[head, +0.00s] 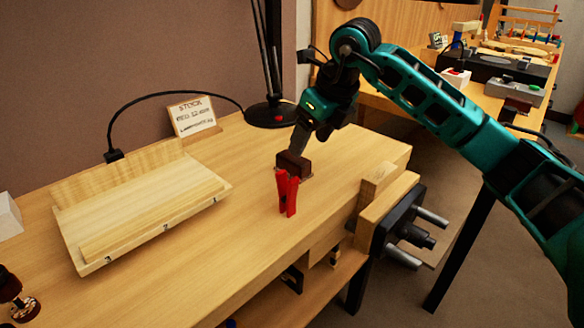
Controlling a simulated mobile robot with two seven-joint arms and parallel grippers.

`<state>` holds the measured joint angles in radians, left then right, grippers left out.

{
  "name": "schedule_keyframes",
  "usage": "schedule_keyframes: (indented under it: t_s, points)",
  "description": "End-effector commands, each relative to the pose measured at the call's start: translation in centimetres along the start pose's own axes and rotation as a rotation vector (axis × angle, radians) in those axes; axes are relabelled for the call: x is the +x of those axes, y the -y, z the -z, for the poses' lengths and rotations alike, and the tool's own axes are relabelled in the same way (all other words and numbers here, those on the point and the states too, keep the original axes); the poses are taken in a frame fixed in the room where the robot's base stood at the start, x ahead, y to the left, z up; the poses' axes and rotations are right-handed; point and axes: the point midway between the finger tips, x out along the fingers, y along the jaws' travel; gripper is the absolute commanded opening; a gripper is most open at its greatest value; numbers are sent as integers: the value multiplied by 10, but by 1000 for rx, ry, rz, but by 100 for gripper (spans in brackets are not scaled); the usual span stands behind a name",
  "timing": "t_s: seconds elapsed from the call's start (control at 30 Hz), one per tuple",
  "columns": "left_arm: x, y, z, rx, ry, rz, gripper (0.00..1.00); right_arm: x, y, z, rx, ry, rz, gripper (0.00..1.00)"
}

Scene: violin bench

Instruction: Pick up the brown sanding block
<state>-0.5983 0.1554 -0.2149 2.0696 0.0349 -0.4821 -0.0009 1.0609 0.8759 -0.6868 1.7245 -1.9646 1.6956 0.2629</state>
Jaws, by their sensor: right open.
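The brown sanding block (292,162) is on the wooden bench, near its right end, partly behind a red clamp-like piece (288,193). My right gripper (299,146) comes down from above with its fingers pointing at the block. The fingers are open, and their tips are at or just over the top of the block. I cannot tell whether they touch it or straddle it. My left gripper is not in view.
A black lamp base (269,113) and a stock card (193,117) stand at the back. A pale wooden board fixture (140,215) lies on the left. A vise (392,220) is at the bench's right edge. The bench's front middle is clear.

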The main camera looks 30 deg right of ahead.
Motion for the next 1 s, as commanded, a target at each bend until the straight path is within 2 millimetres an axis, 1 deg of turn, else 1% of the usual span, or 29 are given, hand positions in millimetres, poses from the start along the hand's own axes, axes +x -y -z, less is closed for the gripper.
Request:
schedule_keyframes:
  t_s: [0.03, 0.1, 0.37, 0.63, 0.7, 0.9, 1.0]
  points:
    - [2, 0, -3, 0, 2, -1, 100, 11, -1, 1, 0, -1, -2, 69]
    - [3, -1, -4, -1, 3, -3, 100, 19, -1, 0, 0, 0, -2, 69]
    - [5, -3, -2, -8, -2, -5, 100, 35, -1, -1, -1, 1, -2, 69]
    - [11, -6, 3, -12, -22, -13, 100, 74, 0, -4, -1, -1, -3, 69]
    - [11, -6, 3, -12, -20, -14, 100, 78, 0, -4, -1, 1, -2, 69]
    - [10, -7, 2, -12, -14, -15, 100, 77, 0, -5, -1, 2, -1, 69]
    - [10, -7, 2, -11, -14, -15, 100, 77, 0, -5, -1, 2, -1, 60]
